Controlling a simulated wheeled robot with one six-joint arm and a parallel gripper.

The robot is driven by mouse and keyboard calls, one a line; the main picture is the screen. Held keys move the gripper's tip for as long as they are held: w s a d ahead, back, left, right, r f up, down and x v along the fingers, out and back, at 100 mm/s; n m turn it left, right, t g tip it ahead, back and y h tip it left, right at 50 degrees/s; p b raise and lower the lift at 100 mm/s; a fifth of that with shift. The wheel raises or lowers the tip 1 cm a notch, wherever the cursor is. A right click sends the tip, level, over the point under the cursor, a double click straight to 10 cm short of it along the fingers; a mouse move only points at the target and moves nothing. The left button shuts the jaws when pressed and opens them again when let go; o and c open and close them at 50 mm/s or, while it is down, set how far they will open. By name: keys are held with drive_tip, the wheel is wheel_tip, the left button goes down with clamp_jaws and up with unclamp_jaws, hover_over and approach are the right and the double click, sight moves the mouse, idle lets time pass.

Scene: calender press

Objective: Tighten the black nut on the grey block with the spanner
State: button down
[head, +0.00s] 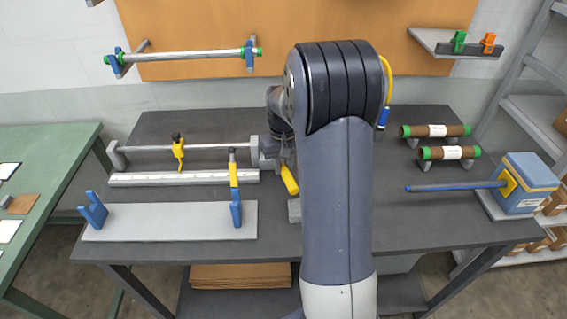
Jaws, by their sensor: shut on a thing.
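My gripper (277,154) hangs over the middle of the dark table, left of my large forearm, and is small and partly hidden. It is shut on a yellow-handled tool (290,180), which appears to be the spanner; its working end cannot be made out. A small grey block (294,211) sits on the table below, partly hidden behind my arm. Another grey block (254,150) stands just left of my gripper at the right end of a metal rod (215,145). I cannot make out the black nut on either block.
A yellow clamp (179,153) and a white rail (150,180) lie along the rod. A grey plate (165,222) with blue hooks (93,210) lies in front. Brown rolls (435,130) and a blue box (530,172) with a protruding bar (450,187) are at the right.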

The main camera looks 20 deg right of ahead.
drive_tip(key=shift+w+a+m, duration=0.2)
drive_tip(key=shift+a+m, duration=0.55)
drive_tip(key=shift+m, duration=0.05)
drive_tip(key=shift+w+a+m, duration=0.2)
drive_tip(key=shift+a+m, duration=0.5)
drive_tip(key=shift+m, duration=0.1)
drive_tip(key=shift+w+a+m+p, duration=0.25)
drive_tip(key=shift+w+a+m, duration=0.1)
drive_tip(key=shift+a+m, duration=0.35)
drive_tip(key=shift+w+a+m+p, duration=0.3)
drive_tip(key=shift+a+m, duration=0.2)
drive_tip(key=shift+m, duration=0.4)
drive_tip(key=shift+w, duration=0.1)
drive_tip(key=shift+d, duration=0.1)
drive_tip(key=shift+s+d+n, duration=0.4)
drive_tip(key=shift+n, duration=0.2)
drive_tip(key=shift+r, duration=0.15)
drive_tip(key=shift+r+p, duration=1.75)
drive_tip(key=shift+r, duration=0.6)
